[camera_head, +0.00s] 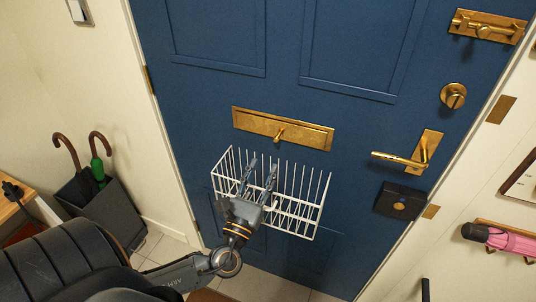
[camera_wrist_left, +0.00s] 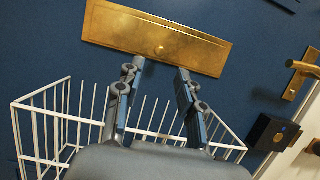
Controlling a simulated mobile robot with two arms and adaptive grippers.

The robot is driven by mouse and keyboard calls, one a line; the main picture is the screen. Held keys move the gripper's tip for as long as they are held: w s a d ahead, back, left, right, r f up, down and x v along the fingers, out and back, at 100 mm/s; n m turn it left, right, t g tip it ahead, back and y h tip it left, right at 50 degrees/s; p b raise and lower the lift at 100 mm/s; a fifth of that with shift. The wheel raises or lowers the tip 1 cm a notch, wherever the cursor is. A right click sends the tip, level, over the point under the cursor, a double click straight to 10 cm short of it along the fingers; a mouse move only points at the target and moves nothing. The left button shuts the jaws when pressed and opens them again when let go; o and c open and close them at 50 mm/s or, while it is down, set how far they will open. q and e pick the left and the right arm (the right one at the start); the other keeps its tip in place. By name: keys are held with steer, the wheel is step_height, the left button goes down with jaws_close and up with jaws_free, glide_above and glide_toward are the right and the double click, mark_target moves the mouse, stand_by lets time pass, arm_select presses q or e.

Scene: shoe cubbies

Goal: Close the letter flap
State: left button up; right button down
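The brass letter flap (camera_head: 300,134) with a small round knob is on the blue door, above a white wire basket; it also shows in the left wrist view (camera_wrist_left: 118,27). It looks nearly flat to the door, but I cannot tell whether it stands slightly open. My left gripper (camera_head: 262,165) is open and empty, its two fingers apart and pointing up toward the flap from below. In the left wrist view the fingertips (camera_wrist_left: 160,67) appear just below the knob, over the lower edge of the plate. I cannot tell whether they touch it. My right gripper is out of view.
The white wire basket (camera_head: 323,190) sits close around my left gripper. A brass door handle (camera_head: 423,150) and a black box (camera_head: 400,202) are to the right. A dark umbrella bin (camera_head: 112,213) stands at left, and a pink umbrella (camera_head: 510,242) hangs at right.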

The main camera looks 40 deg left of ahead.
arm_select(q)
steer(key=v, duration=0.4)
stand_by(0.5)
